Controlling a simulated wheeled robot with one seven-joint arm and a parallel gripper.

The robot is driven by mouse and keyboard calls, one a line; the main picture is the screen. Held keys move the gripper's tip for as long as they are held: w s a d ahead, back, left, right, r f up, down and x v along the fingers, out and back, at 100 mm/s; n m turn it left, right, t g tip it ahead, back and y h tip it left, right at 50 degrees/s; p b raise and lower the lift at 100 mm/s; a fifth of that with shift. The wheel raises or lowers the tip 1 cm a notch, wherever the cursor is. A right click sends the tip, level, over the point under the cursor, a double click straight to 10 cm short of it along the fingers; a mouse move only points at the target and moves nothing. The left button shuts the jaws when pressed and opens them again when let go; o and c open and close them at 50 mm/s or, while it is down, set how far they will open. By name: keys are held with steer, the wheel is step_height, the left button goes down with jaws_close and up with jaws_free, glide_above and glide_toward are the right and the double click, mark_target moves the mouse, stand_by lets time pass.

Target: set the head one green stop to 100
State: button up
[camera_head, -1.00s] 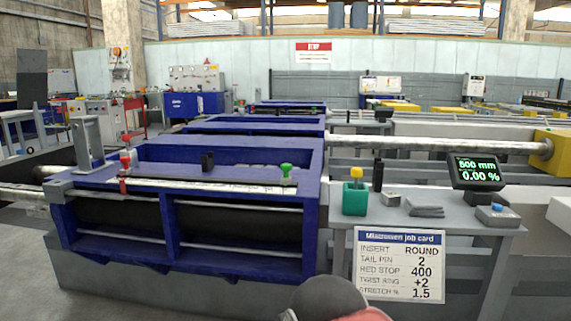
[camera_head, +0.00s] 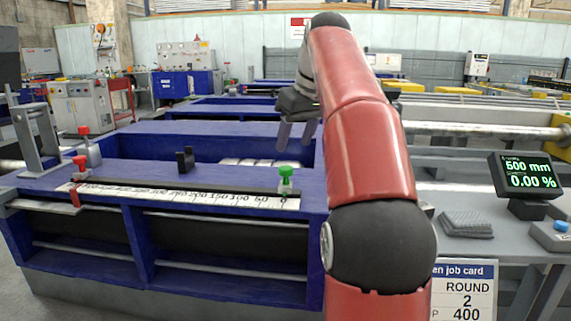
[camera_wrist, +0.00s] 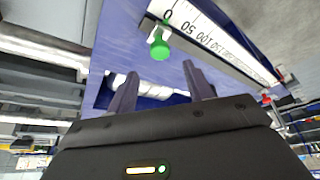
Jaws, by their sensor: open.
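The green stop (camera_head: 286,176) stands upright on the dark rail at the right end of the white scale (camera_head: 190,197). It sits by the 0 mark. In the wrist view the green knob (camera_wrist: 160,48) shows beside the 0 of the scale (camera_wrist: 215,40). My gripper (camera_head: 297,143) is open and empty, fingers pointing down, above and slightly behind the stop. In the wrist view the fingertips (camera_wrist: 157,75) straddle the line below the knob, apart from it. The red stop (camera_head: 79,167) stands near the scale's left end.
The scale lies along the front top of a blue machine frame (camera_head: 230,262). A black block (camera_head: 185,160) stands behind the rail's middle. A display (camera_head: 525,174) and a grey ribbed pad (camera_head: 466,224) are on the right bench. My red arm covers part of the bench and job card (camera_head: 466,292).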

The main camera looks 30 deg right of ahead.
mark_target(286, 167)
steer(key=b+x, duration=0.2)
steer(key=x, duration=0.5)
steer(key=shift+f, duration=0.15)
steer(key=shift+c, duration=0.2)
